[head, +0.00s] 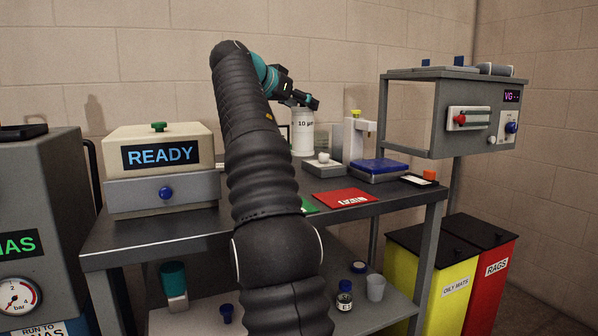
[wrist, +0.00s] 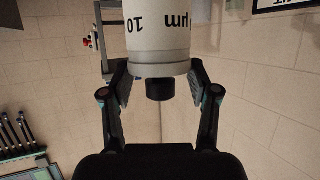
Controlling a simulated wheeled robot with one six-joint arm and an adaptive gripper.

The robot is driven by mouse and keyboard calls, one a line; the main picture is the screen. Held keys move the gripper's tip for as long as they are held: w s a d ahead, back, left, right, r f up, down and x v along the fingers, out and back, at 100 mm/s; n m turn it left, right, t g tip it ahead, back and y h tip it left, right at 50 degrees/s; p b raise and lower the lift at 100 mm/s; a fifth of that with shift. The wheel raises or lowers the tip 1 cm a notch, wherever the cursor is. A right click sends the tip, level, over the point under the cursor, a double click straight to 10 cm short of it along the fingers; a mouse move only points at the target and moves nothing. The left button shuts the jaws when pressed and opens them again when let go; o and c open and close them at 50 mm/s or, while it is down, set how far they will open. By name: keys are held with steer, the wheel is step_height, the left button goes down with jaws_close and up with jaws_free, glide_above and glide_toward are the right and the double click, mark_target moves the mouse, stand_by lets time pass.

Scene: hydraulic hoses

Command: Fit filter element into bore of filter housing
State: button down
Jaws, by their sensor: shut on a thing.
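The filter element is a white cylinder marked "10 µm" (head: 302,138), upright at the back of the bench in the head view. My gripper (head: 307,104) is at its top end. In the wrist view the element (wrist: 157,45) sits between both fingers of my gripper (wrist: 158,78), which is shut on it. A short black stub (wrist: 160,89) points from the element toward my palm. I cannot tell whether the element's lower end touches anything. I cannot make out the filter housing or its bore; my arm hides part of the bench.
The grey bench (head: 398,201) carries a READY box (head: 160,150) at left, a red card (head: 342,197), and a blue-topped scale (head: 380,166) right of the element. A grey control unit (head: 480,118) stands at right. Yellow (head: 437,285) and red (head: 490,275) bins stand beside the bench.

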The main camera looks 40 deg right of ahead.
mark_target(295, 139)
steer(key=shift+f+b, duration=0.95)
steer(key=shift+f, duration=3.75)
steer(key=shift+f, duration=0.1)
steer(key=shift+c, duration=1.4)
jaws_free()
steer(key=v, duration=1.4)
steer(key=shift+b, duration=0.35)
